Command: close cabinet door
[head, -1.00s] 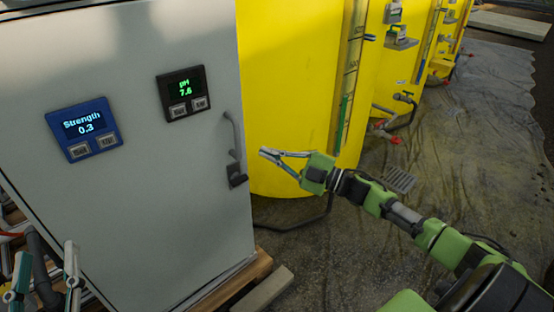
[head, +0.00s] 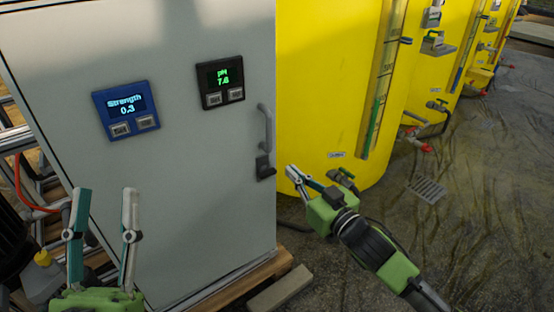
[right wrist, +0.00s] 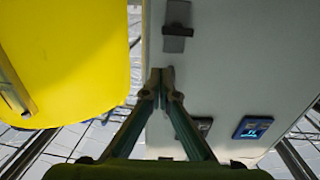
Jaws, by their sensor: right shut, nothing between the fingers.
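The grey cabinet door (head: 190,200) fills the left half of the head view, with a blue Strength display (head: 127,110) and a dark pH display (head: 220,83). Its grey handle (head: 265,127) and black latch (head: 265,168) are near its right edge. I cannot tell whether the door stands ajar. My right gripper (head: 291,172) is shut and empty, just right of the latch in the picture; contact is not clear. In the right wrist view its fingertips (right wrist: 162,74) meet over the door's edge. My left gripper (head: 102,190) is open and empty before the door's lower left.
Yellow tanks (head: 335,85) with valves stand right of the cabinet. A wooden pallet (head: 240,280) lies under it, with a loose board (head: 280,290) beside it. Pipes and a red hose (head: 30,195) are at the left. Wet floor (head: 480,220) is open at the right.

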